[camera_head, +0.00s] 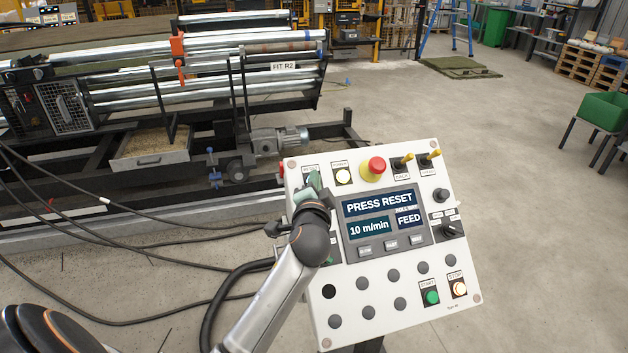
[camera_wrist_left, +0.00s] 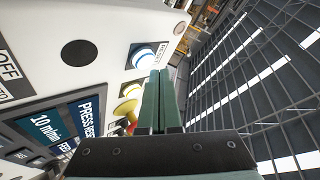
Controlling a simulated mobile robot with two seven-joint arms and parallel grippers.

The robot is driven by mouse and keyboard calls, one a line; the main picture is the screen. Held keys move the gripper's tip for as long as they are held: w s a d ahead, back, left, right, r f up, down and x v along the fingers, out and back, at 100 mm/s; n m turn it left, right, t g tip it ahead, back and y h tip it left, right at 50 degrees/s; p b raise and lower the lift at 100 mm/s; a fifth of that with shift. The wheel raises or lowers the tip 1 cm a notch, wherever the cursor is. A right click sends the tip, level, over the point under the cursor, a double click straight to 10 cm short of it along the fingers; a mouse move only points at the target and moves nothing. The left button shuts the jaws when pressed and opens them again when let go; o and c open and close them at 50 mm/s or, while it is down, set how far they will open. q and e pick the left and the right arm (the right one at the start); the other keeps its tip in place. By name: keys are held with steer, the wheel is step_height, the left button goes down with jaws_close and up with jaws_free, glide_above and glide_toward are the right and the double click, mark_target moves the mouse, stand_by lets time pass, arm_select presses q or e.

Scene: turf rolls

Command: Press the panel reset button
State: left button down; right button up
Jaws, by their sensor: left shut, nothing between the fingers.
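The white control panel (camera_head: 385,270) stands tilted in front of me, its screen (camera_head: 384,222) reading "PRESS RESET". My left gripper (camera_head: 314,182) is at the panel's upper left corner, over the spot beside a partly covered label. It hides the button there in the head view. In the left wrist view, the shut, empty fingers (camera_wrist_left: 160,75) point along the panel face, beside a lit white button with a blue ring (camera_wrist_left: 143,56). The label next to that button is partly readable and looks like "RESET". I cannot tell whether the fingertips touch the button. My right gripper is out of view.
A lit lamp (camera_head: 343,176), a red emergency stop (camera_head: 376,166) and yellow-handled switches lie right of the gripper. Green start (camera_head: 432,297) and lit stop (camera_head: 459,288) buttons sit at the lower right. A roller machine (camera_head: 250,90) stands behind; cables cross the floor at left.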

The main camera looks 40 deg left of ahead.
arm_select(q)
steer(key=shift+a+f, duration=0.1)
steer(key=shift+f, duration=0.05)
steer(key=shift+w+a+f, duration=0.15)
steer(key=shift+w+f, duration=0.05)
steer(key=shift+w+a+f+b, duration=0.15)
steer(key=shift+a+f+b, duration=0.05)
steer(key=shift+f+b, duration=0.15)
stand_by(0.7)
stand_by(0.4)
steer(key=shift+s+d+r+p, duration=0.4)
steer(key=shift+r+p, duration=0.25)
steer(key=shift+p, duration=0.15)
steer(key=r+p, duration=0.1)
steer(key=s+d+r+p, duration=0.2)
steer(key=p, duration=0.1)
steer(key=shift+d+r, duration=0.25)
steer(key=shift+r, duration=0.15)
